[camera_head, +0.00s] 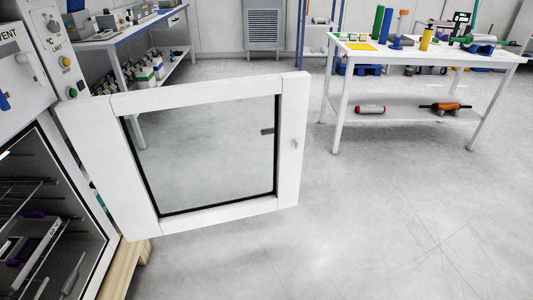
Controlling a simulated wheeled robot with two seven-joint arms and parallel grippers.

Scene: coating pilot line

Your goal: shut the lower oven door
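The lower oven door (88,160) stands wide open. It is a white frame around a large glass pane (200,160), hinged at its left edge on the oven. A small round fitting shows on its free right edge. The oven (20,125) is at the left edge, and its dark lower chamber (40,225) is open, with wire racks and several items inside. Neither of my grippers is in view, so I cannot see whether either touches the door.
A white table (425,50) with rolls and tools stands at the back right. A bench (130,35) stands behind the door at the back left. Pale wood (125,270) shows under the oven. The grey floor (380,230) is clear in front and to the right.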

